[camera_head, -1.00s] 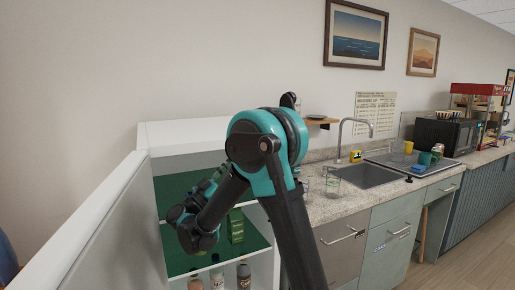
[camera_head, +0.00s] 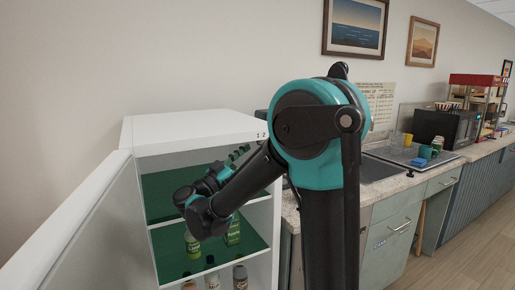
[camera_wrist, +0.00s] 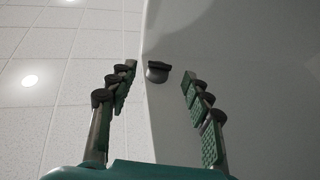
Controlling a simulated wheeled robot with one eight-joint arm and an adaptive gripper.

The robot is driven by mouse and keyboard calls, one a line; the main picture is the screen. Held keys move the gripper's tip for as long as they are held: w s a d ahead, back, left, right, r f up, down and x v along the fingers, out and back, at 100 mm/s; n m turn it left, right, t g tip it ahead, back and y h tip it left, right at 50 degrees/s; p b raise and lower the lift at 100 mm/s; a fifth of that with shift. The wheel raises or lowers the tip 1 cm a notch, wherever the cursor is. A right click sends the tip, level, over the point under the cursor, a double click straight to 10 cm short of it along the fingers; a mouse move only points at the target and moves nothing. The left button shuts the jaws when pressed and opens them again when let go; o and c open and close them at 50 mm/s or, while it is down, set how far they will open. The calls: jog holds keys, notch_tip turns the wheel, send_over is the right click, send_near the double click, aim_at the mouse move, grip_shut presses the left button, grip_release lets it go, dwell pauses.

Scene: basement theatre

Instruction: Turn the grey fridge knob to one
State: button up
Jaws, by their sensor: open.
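The white fridge (camera_head: 185,126) stands open in the head view, with green shelves inside and the marks "1 2" at the right of its top front edge. My gripper (camera_head: 241,153) is in front of the open compartment, below these marks, its fingers tilted up to the right. In the wrist view a small grey knob (camera_wrist: 157,73) with a dark top edge sits on a pale surface. My gripper (camera_wrist: 155,82) is open there, fingers on either side of the knob's line and apart from it. The knob cannot be made out in the head view.
The open fridge door (camera_head: 80,225) stands at the left. Cartons and bottles (camera_head: 240,275) are on the shelves below my gripper. A counter (camera_head: 291,213) with a sink adjoins the fridge on the right. In the wrist view, ceiling tiles (camera_wrist: 60,50) fill the left side.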

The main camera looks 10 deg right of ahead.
jog(key=shift+x, duration=1.8)
jog(key=shift+c, duration=0.5)
grip_shut()
jog(key=shift+w+a+m+g+h, duration=0.1)
jog(key=shift+m+g+h, duration=0.65)
jog(key=shift+g, duration=0.65)
jog(key=shift+w+m+g+h, duration=0.1)
jog(key=shift+m+g+h, duration=0.6)
jog(key=shift+g, duration=0.7)
jog(key=shift+o, duration=0.5)
grip_release()
jog(key=shift+a, duration=0.1)
jog(key=v, duration=0.7)
